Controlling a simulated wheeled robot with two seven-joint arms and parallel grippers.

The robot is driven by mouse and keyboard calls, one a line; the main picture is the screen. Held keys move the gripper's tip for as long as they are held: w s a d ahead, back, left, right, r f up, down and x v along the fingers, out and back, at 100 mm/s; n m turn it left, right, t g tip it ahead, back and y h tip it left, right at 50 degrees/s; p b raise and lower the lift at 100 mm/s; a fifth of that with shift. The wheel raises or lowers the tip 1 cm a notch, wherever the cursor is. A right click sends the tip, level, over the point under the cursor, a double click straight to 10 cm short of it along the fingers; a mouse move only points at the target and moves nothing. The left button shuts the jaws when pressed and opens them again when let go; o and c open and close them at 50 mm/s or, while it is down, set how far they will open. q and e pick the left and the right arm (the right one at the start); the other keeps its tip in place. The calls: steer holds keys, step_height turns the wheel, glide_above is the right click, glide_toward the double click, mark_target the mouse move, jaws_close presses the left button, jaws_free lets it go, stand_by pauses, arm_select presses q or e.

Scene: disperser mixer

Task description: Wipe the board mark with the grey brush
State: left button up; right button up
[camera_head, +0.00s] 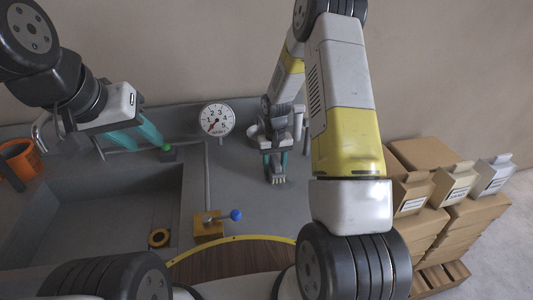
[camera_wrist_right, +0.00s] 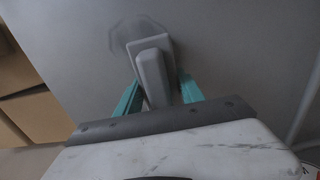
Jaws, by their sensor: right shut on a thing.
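The grey brush (camera_head: 277,180) is in my right gripper (camera_head: 275,163), its pale bristles pointing toward the grey surface. In the right wrist view the brush (camera_wrist_right: 153,75) is clamped between the teal fingers of my right gripper (camera_wrist_right: 160,92). A dark smudged mark (camera_wrist_right: 120,36) lies on the grey board (camera_wrist_right: 235,45), at and beside the far end of the brush. Whether the bristles touch the board I cannot tell. I cannot make out the mark in the head view. My left gripper (camera_head: 136,132), at the left, has its teal fingers apart and empty.
A round dial gauge (camera_head: 217,119) stands at the back. Stacked cardboard boxes (camera_head: 425,154) stand at the right.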

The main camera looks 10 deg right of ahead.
mark_target(275, 158)
steer(key=shift+s+r, duration=0.1)
steer(key=shift+r, duration=3.75)
